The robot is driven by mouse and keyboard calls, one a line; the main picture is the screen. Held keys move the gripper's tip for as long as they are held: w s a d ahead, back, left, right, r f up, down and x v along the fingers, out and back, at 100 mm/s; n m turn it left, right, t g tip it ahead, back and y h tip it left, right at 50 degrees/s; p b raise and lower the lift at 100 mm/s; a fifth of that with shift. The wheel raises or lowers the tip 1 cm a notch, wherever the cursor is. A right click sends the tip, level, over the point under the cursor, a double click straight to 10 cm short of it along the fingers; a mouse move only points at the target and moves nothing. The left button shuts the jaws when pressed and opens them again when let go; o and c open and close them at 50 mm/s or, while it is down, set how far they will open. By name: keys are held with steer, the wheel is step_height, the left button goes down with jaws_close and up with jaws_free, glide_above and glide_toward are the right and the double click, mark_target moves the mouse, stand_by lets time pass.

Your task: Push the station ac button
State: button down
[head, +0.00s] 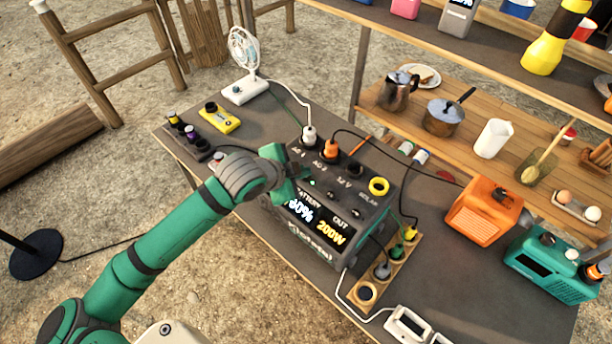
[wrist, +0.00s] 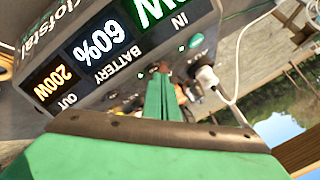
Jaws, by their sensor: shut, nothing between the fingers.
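The power station (head: 345,248) is a dark box on the table with a lit front reading 60% battery and 200W out. Its top has a white plug (head: 309,135) and an orange plug (head: 331,150) at the AC sockets. Small buttons line its top front edge, one by a green light (head: 312,182); I cannot tell which is the AC button. My gripper (head: 290,185) is shut and empty at the left front of the station, covering part of the display. In the wrist view its fingertips (wrist: 162,78) are near the panel edge; contact is unclear.
An orange box (head: 483,212) and a teal box (head: 550,265) stand to the right. A white fan (head: 243,65) and yellow device (head: 220,118) stand to the left. Cables run around the station, and a wooden socket strip (head: 400,262) lies beside it. Shelves rise behind.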

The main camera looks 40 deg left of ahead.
steer(key=shift+r, duration=0.4)
step_height(320, 180, up, 6)
stand_by(0.7)
steer(key=shift+d+f, duration=0.1)
stand_by(0.3)
